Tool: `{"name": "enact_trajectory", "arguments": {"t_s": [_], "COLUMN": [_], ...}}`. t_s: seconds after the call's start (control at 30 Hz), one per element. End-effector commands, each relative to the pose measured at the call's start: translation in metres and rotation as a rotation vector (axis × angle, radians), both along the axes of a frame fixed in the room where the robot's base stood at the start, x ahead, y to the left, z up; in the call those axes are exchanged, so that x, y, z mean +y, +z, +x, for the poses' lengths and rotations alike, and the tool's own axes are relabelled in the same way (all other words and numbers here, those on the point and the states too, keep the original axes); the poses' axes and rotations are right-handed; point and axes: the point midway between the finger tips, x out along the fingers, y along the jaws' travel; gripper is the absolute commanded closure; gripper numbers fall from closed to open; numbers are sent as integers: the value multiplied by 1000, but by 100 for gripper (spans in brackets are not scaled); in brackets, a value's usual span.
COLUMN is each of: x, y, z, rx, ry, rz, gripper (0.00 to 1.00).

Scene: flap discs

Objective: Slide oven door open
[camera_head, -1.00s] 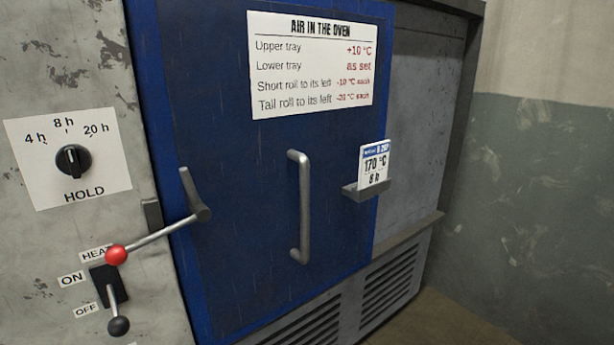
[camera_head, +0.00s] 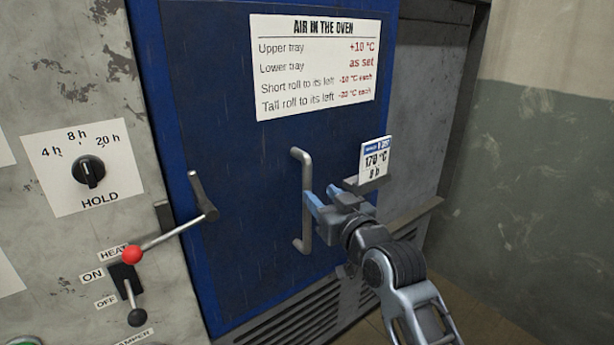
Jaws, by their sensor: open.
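The blue oven door (camera_head: 235,180) fills the middle of the view and looks shut in its frame. Its grey vertical bar handle (camera_head: 306,170) stands right of the door's middle. My gripper (camera_head: 312,204) is open, its two bluish fingers pointing left at the handle's lower half. The fingertips overlap the bar in the picture; I cannot tell whether they touch it or straddle it. My gripper hides part of the handle and the door's lower right. A grey latch lever (camera_head: 203,200) sits at the door's left edge.
A small shelf (camera_head: 366,183) with a 170 °C card (camera_head: 375,158) sticks out just above my gripper. A red-knobbed lever (camera_head: 132,254) and a hold dial (camera_head: 88,171) are on the left panel. Open floor lies at lower right.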

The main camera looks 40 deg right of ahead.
Motion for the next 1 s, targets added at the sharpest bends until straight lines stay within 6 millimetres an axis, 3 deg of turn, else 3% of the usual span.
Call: {"name": "enact_trajectory", "arguments": {"t_s": [0.6,1.0], "x": [-15,-17], "y": [4,2], "z": [72,78], "rx": [-2,-1], "ry": [-1,-1], "rz": [1,1], "gripper": [54,56]}}
